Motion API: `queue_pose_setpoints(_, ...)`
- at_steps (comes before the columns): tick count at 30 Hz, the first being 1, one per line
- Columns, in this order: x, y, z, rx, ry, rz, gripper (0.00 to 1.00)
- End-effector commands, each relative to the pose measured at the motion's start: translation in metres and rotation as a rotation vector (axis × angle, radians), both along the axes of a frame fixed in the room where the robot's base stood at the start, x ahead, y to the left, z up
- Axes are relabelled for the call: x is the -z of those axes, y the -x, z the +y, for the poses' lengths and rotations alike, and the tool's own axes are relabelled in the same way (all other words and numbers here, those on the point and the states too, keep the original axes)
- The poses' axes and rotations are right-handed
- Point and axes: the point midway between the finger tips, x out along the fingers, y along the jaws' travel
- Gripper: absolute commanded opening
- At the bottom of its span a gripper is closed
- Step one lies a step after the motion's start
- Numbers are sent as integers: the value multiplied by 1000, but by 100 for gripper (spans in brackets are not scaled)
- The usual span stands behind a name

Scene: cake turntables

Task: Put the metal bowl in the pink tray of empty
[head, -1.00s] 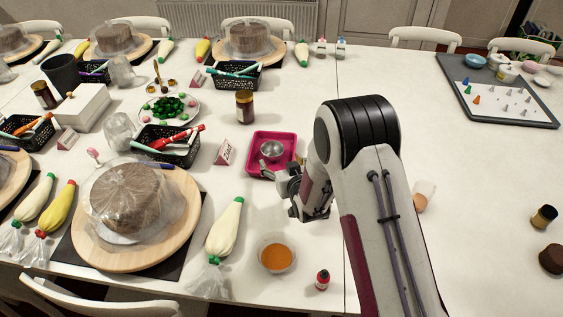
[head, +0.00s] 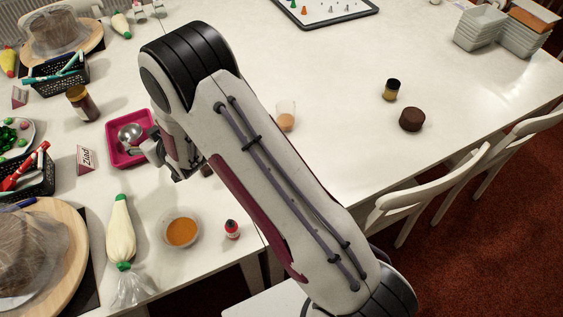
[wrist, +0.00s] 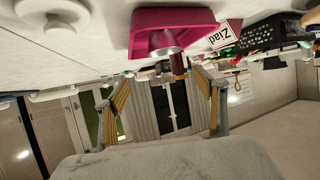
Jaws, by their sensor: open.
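The small metal bowl (head: 130,133) sits in the pink tray (head: 116,158) at the left of the head view. The bowl (wrist: 166,42) also shows in the wrist view, which looks upside down, inside the pink tray (wrist: 150,18) at the top. My gripper (head: 168,158) is at the tray's right side in the head view, partly hidden by my arm. In the wrist view my gripper (wrist: 163,100) is open with its fingers wide apart and nothing between them. Whether a finger touches the tray cannot be told.
A "Ziad" card (head: 87,159) stands left of the tray. A brown jar (head: 81,103) is behind it. A bowl of orange contents (head: 181,231), a small red bottle (head: 232,230) and a piping bag (head: 120,230) lie in front. The table's right part is mostly clear.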

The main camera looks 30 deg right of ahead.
Motion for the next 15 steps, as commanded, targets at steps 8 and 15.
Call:
queue_pose_setpoints(8, -53, 5, -29, 41, 25, 52, 71)
queue_pose_setpoints(15, -95, 21, -57, 78, 48, 109, 71)
